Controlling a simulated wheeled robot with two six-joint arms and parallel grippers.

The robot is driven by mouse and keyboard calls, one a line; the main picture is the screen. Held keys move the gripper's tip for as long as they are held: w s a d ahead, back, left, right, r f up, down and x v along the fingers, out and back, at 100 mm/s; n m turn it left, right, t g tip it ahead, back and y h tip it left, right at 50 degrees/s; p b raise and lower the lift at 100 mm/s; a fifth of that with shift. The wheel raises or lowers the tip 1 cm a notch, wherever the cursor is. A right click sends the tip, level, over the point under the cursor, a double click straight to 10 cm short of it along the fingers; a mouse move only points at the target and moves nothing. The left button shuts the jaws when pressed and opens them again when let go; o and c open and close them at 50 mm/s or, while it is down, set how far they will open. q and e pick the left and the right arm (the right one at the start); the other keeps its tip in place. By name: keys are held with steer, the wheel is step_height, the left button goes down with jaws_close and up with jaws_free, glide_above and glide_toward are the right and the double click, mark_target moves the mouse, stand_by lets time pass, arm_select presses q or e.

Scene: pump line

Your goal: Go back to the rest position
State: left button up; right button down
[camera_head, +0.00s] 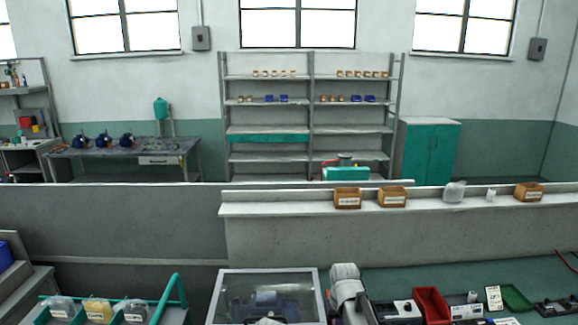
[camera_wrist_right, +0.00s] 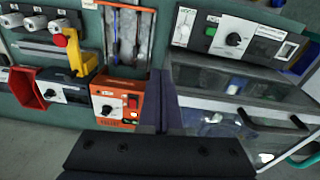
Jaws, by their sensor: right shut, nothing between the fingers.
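My right gripper (camera_wrist_right: 169,90) shows in the right wrist view. Its two dark fingers are pressed together with nothing between them. They stand above the bench, in front of the gap between an orange control box (camera_wrist_right: 117,103) and a clear-lidded case (camera_wrist_right: 225,115). I cannot tell how far the fingertips are from the surface behind them. The right gripper's fingers cannot be made out in the head view. My left gripper is in neither view.
In the head view, the clear-lidded case (camera_head: 225,290) stands at the bottom middle. A ledge (camera_head: 300,208) with small boxes runs behind. The wrist view shows a red bin (camera_wrist_right: 27,90).

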steer(key=s+a+f+n+b, duration=0.1)
steer(key=s+a+f+b, duration=0.2)
steer(key=s, duration=0.6)
steer(key=s+a+f+n+g+h+b, duration=0.1)
steer(key=s+a+f+b, duration=0.3)
steer(key=s, duration=0.6)
steer(key=shift+a+f+n, duration=0.3)
steer(key=shift+a+f, duration=0.05)
steer(key=shift+a, duration=0.2)
steer(key=shift+s, duration=0.1)
